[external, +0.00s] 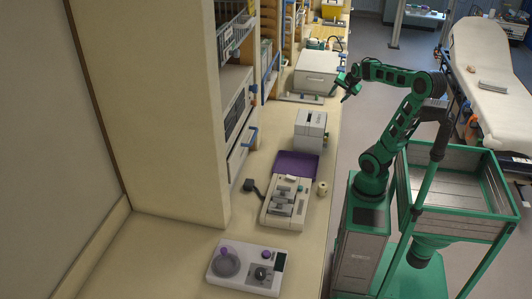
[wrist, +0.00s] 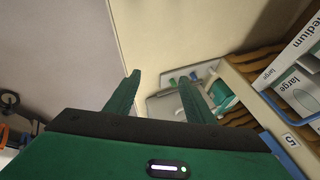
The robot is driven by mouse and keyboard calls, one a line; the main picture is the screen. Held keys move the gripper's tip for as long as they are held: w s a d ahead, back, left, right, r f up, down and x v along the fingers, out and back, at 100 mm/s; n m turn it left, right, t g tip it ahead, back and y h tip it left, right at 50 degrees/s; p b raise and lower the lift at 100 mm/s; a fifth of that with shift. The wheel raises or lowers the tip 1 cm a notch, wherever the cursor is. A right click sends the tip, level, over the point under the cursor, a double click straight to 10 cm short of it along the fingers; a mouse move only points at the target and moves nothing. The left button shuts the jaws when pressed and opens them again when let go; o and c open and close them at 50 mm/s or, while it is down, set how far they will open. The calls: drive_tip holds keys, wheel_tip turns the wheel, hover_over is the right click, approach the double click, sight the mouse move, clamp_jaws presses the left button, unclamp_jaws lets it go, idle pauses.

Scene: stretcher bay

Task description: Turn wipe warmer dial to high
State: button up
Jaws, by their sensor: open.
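My gripper (external: 341,94) is raised at the counter's right edge, beside a large white box (external: 316,72). In the wrist view its two green fingers (wrist: 160,79) are spread apart with nothing held between them. A smaller white and grey box-shaped unit (external: 311,131) stands nearer on the counter, apart from the gripper. I cannot tell for sure which unit is the wipe warmer. No dial or its setting can be made out on either box. A flat white device with round knobs (external: 246,268) lies at the near end of the counter.
A white device with grey parts (external: 286,202) and a purple tray (external: 297,164) stand mid-counter, with a small cream roll (external: 322,188) beside them. Shelving lines the left. A stretcher (external: 488,62) stands right, across open floor. The wrist view shows glove boxes (wrist: 296,88).

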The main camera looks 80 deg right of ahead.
drive_tip(key=w+a+r+n+t+h, duration=0.1)
drive_tip(key=w+a+r+n+t, duration=0.1)
drive_tip(key=w+a+r+n, duration=0.3)
drive_tip(key=w+a+r+n+t, duration=0.1)
drive_tip(key=w+a+t, duration=0.15)
drive_tip(key=w, duration=0.45)
drive_tip(key=n+t+y, duration=0.7)
drive_tip(key=n+t, duration=0.2)
drive_tip(key=n, duration=0.6)
approach(257, 88)
drive_tip(key=w, duration=0.9)
drive_tip(key=shift+d+f, duration=0.25)
drive_tip(key=shift+f, duration=0.2)
drive_tip(key=shift+c, duration=0.7)
drive_tip(key=c, duration=0.9)
